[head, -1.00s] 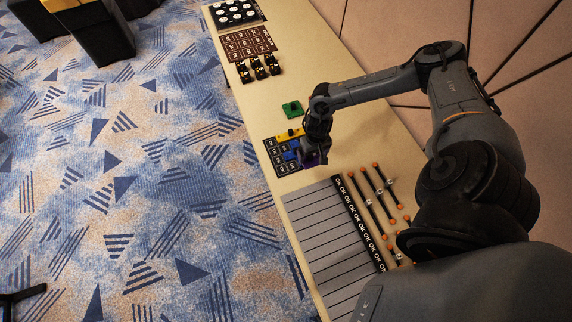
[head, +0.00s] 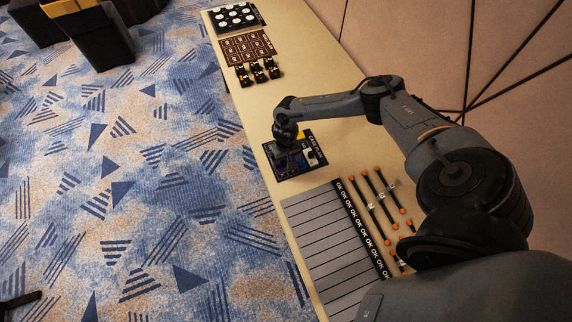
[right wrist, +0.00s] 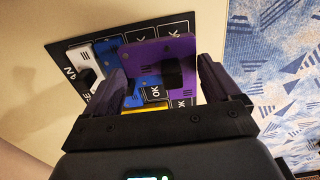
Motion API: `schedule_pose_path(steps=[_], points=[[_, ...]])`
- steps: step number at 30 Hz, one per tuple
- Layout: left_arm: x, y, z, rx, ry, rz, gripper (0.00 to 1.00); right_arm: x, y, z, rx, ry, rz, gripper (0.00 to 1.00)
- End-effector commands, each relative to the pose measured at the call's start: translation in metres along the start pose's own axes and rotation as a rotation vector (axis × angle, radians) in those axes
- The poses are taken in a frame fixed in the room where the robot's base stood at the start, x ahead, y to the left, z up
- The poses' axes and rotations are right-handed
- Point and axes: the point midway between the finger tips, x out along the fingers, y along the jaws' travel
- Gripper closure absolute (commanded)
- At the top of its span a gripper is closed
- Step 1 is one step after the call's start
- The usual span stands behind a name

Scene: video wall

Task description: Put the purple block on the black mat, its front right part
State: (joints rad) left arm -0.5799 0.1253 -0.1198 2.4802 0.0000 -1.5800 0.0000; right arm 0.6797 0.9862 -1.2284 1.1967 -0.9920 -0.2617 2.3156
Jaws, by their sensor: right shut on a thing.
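The purple block (right wrist: 160,58), a flat plate with a dark knob, is between the two fingers of my right gripper (right wrist: 165,78), which is shut on it. In the head view my right gripper (head: 289,160) is over the black mat (head: 308,141) and hides most of its middle. The mat also shows in the right wrist view (right wrist: 183,27), with printed OK cells. I cannot tell whether the purple block touches the mat. Blue blocks (right wrist: 109,47) and a yellow block (right wrist: 146,110) lie beside and below it. My left gripper is out of view.
A white block (head: 312,157) with a dark knob sits at the mat's right side. A grey slatted panel (head: 325,240) and rods with orange ends (head: 372,203) lie nearer. A brown mat (head: 247,47) and black-and-yellow pieces (head: 257,72) lie farther. The table is clear between.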

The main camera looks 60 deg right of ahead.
Motion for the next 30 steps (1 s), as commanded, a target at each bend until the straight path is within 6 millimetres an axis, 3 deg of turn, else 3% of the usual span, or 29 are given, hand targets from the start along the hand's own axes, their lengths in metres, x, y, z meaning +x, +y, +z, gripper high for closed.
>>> schedule_pose_path(steps=[9, 30], points=[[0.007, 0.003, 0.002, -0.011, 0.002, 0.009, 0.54, 0.035, 0.0, 0.0, 0.001, 0.0, 0.001, 0.42], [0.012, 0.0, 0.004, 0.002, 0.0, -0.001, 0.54, 0.051, 0.002, 0.001, 0.001, 0.001, 0.002, 0.42]])
